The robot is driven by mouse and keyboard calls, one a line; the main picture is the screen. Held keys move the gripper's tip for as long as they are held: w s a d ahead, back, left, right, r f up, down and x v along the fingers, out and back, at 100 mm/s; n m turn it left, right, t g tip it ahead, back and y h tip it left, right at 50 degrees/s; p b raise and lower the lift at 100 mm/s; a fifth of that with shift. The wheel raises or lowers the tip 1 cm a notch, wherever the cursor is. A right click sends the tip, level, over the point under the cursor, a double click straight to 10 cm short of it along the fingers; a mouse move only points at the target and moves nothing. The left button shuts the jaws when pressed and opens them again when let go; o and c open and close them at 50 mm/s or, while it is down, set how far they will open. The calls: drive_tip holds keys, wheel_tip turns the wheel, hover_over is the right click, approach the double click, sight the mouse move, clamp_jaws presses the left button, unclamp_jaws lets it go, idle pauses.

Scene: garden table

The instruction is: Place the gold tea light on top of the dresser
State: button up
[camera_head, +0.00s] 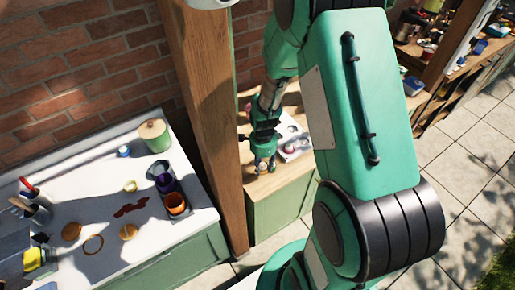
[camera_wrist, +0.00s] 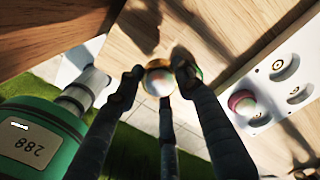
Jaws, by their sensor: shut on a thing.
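My gripper (camera_wrist: 161,82) has its dark fingers closed around a small round thing with a gold rim, which looks like the gold tea light (camera_wrist: 152,66). Its centre is pale and its sides are partly hidden by the fingertips. In the head view my gripper (camera_head: 263,163) is over the wooden top of a green cabinet, which looks like the dresser (camera_head: 262,186). The wooden top (camera_wrist: 238,22) fills the upper part of the wrist view. I cannot tell whether the tea light touches it.
A white tray with round hollows (camera_wrist: 262,92) holds a pink-and-green ball (camera_wrist: 241,102), right of my gripper. A wooden post (camera_head: 205,120) stands close to the left. The white counter (camera_head: 85,205) beyond it holds cups, a canister and small items.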

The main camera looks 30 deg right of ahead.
drive_tip(key=w+d, duration=0.1)
drive_tip(key=w, duration=0.2)
drive_tip(key=w+d, duration=0.1)
drive_tip(key=w, duration=0.3)
drive_tip(key=w+d+f, duration=0.1)
drive_tip(key=w, duration=0.3)
drive_tip(key=shift+w+d+f, duration=0.1)
drive_tip(key=shift+w+d, duration=0.1)
drive_tip(key=shift+f+b, duration=0.4)
drive_tip(key=shift+f, duration=1.3)
drive_tip(key=shift+f, duration=0.25)
drive_tip(key=o, duration=1.1)
drive_tip(key=shift+o, duration=0.2)
drive_tip(key=shift+r, duration=0.15)
